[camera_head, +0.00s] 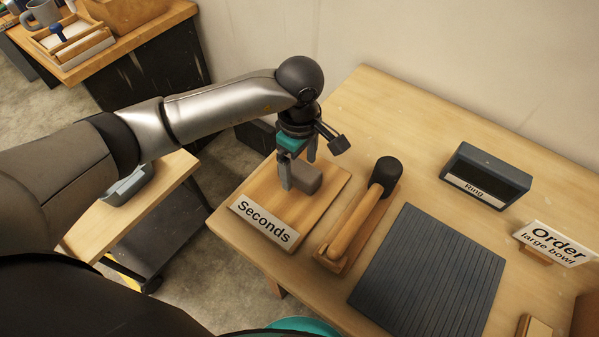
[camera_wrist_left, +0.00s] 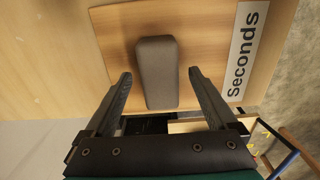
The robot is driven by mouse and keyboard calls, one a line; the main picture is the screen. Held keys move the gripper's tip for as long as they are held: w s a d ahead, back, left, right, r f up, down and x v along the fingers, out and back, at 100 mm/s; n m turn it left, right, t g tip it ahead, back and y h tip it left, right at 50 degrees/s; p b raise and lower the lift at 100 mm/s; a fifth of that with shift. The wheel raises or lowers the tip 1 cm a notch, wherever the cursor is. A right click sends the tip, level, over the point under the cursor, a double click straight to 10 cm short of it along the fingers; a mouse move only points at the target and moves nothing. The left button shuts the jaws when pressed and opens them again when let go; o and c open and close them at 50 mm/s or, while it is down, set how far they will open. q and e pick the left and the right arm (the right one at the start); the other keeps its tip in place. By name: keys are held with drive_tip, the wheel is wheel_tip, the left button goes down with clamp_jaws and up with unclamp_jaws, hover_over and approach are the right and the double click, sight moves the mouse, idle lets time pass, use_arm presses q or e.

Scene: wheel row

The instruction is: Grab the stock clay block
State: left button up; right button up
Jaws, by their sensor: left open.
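A grey-brown clay block (camera_head: 308,179) with rounded edges sits on the wooden board (camera_head: 325,203) labelled "Seconds", at the left end of the table. It also shows in the left wrist view (camera_wrist_left: 157,72), lying lengthwise between the fingers. My left gripper (camera_head: 297,172) is over the board, pointing down, open. In the left wrist view its fingertips (camera_wrist_left: 160,80) are on either side of the block, with a visible gap on each side. One finger hides part of the block in the head view. My right gripper is not in view.
A mallet-like tool (camera_head: 362,215) with a dark head lies on a wooden rest beside the board. A dark ribbed mat (camera_head: 430,275), a grey "Ring" box (camera_head: 487,176) and an "Order large bowl" sign (camera_head: 555,243) stand further right. The table's back is clear.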

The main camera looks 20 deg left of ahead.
use_arm(q)
drive_tip(key=shift+f, duration=0.55)
clamp_jaws()
idle(0.4)
drive_tip(key=shift+r, duration=0.1)
